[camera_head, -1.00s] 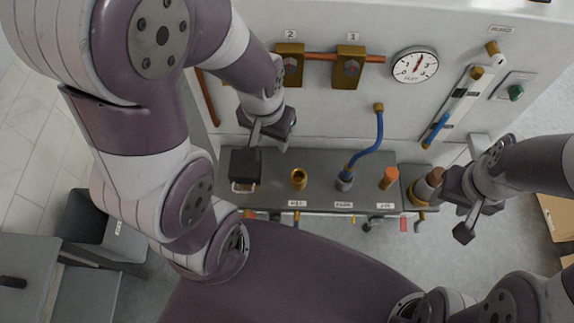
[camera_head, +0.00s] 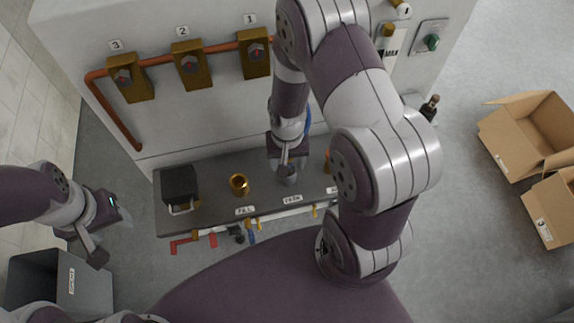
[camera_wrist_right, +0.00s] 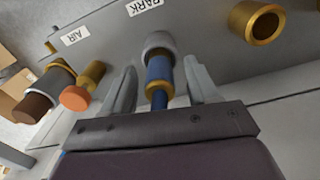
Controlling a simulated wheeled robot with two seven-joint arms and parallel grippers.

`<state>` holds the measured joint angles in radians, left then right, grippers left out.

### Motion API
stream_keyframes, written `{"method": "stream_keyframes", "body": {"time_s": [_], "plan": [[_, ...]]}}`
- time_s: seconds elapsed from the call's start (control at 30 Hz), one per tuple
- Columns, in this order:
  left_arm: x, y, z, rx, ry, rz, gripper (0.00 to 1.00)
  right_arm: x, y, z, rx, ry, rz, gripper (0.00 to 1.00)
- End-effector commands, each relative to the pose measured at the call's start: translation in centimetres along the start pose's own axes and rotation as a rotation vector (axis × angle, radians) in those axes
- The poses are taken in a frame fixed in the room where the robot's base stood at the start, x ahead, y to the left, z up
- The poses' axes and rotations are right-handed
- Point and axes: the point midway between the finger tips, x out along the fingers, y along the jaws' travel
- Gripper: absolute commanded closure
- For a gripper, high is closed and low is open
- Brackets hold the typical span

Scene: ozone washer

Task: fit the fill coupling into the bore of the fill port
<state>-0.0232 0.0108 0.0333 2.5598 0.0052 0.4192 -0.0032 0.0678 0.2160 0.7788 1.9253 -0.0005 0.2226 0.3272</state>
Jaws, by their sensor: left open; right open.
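The fill coupling (camera_wrist_right: 159,68), blue with brass bands, stands in the grey park socket (camera_wrist_right: 158,43) in the right wrist view. My right gripper (camera_wrist_right: 163,88) is open, its fingers on either side of the coupling with visible gaps. In the head view my right gripper (camera_head: 287,160) is over the park socket (camera_head: 287,179) and hides most of the coupling. The fill port (camera_head: 239,184) is an upright brass ring with an open bore, left of the socket; it also shows in the right wrist view (camera_wrist_right: 257,22). My left gripper (camera_head: 112,236) is open and empty, left of the bench.
A black box with a handle (camera_head: 180,187) stands at the bench's left end. An orange-capped brass fitting (camera_wrist_right: 82,92) is beside the coupling. Brass valves (camera_head: 192,65) line a copper pipe on the back panel. Cardboard boxes (camera_head: 530,135) lie on the floor at right.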

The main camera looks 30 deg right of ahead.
Motion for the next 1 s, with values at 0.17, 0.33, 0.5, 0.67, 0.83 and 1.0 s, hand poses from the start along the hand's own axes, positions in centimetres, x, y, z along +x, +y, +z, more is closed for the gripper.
{"method": "stream_keyframes", "body": {"time_s": [0.17,0.33,0.5,0.67,0.83,1.0], "plan": [[0.0,0.0,0.0,0.0,0.0,0.0,0.46,0.7,0.0,0.0,0.0,0.002,0.0,0.41],[0.0,0.0,0.0,0.0,0.0,0.0,0.46,0.7,0.0,0.0,-0.001,0.001,0.0,0.64],[0.0,0.0,0.0,0.0,0.0,0.0,0.46,0.7,0.0,0.0,-0.001,0.001,0.0,1.0],[0.0,0.0,0.0,0.0,0.0,0.0,0.46,0.6,0.0,0.0,-0.001,0.002,0.0,1.0],[0.1,0.0,0.0,0.0,0.0,0.0,0.46,-0.1,0.0,-0.1,-0.001,0.003,-0.001,1.0],[0.3,0.0,0.0,0.0,0.0,0.0,0.46,-3.0,-0.1,-0.2,-0.001,0.006,-0.002,1.0]]}}
